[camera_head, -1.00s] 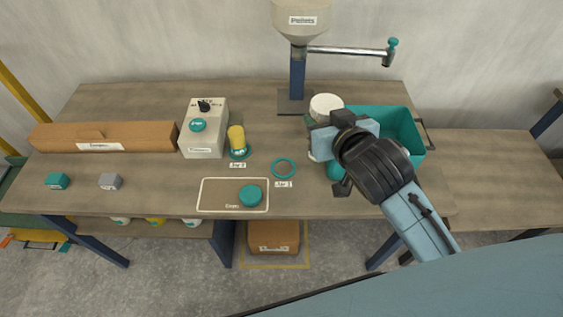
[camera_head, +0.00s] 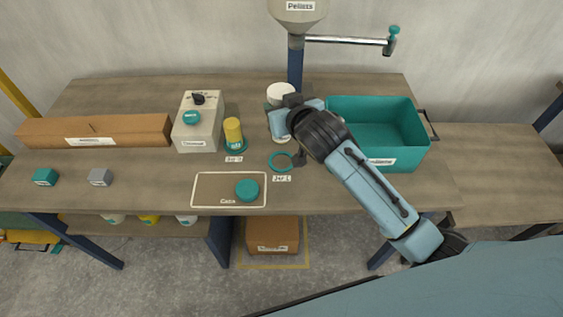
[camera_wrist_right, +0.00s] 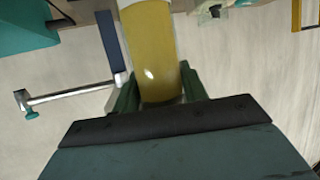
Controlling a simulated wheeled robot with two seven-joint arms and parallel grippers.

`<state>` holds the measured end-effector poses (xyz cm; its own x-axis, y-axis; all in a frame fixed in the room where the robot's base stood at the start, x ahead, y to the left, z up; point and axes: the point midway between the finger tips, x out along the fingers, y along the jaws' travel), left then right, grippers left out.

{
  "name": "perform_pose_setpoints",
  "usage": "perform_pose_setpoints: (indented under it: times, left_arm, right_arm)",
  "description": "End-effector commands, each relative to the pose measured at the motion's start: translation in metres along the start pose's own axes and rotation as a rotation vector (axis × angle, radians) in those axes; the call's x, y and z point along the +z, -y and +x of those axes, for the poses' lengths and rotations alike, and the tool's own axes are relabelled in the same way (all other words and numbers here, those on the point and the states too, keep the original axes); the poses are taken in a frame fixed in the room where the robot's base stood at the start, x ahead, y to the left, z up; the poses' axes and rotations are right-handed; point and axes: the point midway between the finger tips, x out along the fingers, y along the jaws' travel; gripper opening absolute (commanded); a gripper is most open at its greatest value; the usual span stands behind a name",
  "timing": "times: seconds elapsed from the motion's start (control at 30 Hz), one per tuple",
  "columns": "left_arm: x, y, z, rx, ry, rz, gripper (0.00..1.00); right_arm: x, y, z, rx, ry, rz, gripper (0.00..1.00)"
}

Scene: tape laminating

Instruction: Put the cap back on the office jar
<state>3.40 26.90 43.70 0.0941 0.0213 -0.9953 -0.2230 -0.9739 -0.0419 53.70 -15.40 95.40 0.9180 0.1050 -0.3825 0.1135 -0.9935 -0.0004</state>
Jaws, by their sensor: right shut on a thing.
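My right gripper (camera_head: 288,112) is shut on a jar (camera_head: 280,96) with a white upper end. The right wrist view shows the jar's yellowish body (camera_wrist_right: 150,50) between the dark green fingers. In the head view the jar is partly hidden by my gripper, behind the teal ring (camera_head: 280,162). I cannot tell if its base touches the table. A teal round cap (camera_head: 247,190) lies on the right part of the brown, white-edged cap mat (camera_head: 215,190). A second jar (camera_head: 233,132), yellow, stands at another teal ring. My left gripper is not in view.
A teal bin (camera_head: 375,155) stands to the right of my right arm. A grey control box (camera_head: 198,125) and a long brown carton (camera_head: 95,130) are at the left. The hopper (camera_head: 297,12) and its side arm rise at the back. Two small blocks (camera_head: 45,177) (camera_head: 100,177) lie front left.

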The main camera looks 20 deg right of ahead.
Motion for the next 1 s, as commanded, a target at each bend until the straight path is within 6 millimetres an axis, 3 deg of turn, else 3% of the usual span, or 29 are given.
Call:
perform_pose_setpoints:
  times: [0.07,0.4,0.8,1.0]
  left_arm:
    - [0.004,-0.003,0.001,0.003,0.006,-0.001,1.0]
    - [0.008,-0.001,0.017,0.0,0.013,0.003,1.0]
    - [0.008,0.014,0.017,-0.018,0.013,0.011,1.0]
    - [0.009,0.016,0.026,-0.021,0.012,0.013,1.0]
  right_arm:
    - [0.002,0.0,0.001,0.001,-0.002,0.0,0.0]
    - [0.054,-0.001,0.022,0.001,0.001,0.0,0.0]
    - [0.058,0.0,0.024,0.001,-0.002,0.0,0.0]
    - [0.082,0.0,0.033,0.002,0.002,-0.001,0.0]
